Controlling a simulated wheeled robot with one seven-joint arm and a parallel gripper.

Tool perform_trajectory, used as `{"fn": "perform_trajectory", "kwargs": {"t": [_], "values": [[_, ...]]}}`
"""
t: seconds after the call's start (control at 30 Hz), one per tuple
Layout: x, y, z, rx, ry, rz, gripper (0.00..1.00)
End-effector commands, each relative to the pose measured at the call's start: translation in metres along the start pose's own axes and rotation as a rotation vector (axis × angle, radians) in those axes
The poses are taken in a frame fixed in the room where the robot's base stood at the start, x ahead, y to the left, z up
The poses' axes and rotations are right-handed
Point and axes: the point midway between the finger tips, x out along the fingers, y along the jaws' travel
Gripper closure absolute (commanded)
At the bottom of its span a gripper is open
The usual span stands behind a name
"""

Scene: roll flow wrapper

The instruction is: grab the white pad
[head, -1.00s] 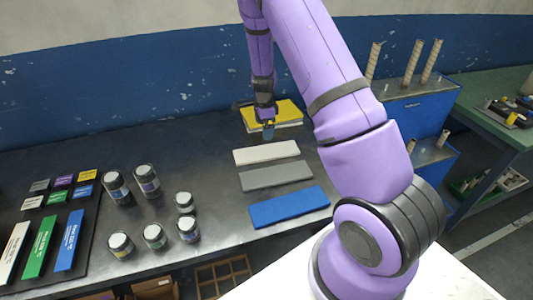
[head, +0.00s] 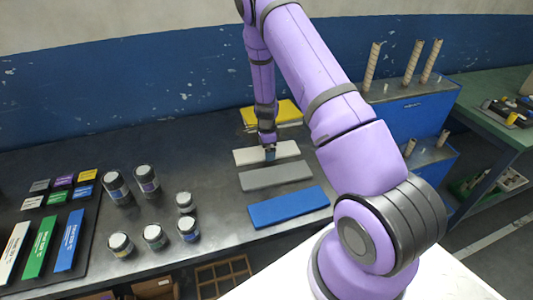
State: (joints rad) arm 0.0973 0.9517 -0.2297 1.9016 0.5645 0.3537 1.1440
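The white pad (head: 249,156) lies flat on the dark table, in front of the yellow pad and behind the grey pad (head: 270,177). My gripper (head: 270,154) points down over the right-middle part of the white pad, at or just above its surface. Its fingertips hide a small part of the pad. The fingers are too small to tell whether they are open or shut, or whether they touch the pad.
A blue pad (head: 288,207) lies nearest the front edge. A yellow pad (head: 288,109) on a pale stack lies behind. Several jars (head: 155,236) stand to the left, beside a board of coloured blocks (head: 42,245). A blue cabinet (head: 412,112) with rolls stands right.

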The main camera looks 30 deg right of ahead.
Motion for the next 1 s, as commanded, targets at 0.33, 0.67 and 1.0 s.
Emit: {"fn": "perform_trajectory", "kwargs": {"t": [0.33, 0.67, 1.0], "values": [[0.009, -0.001, 0.001, 0.000, 0.000, -0.002, 0.09], [0.009, -0.001, 0.001, -0.001, 0.000, -0.002, 0.33], [-0.009, -0.001, 0.001, -0.001, 0.000, -0.003, 0.33]]}}
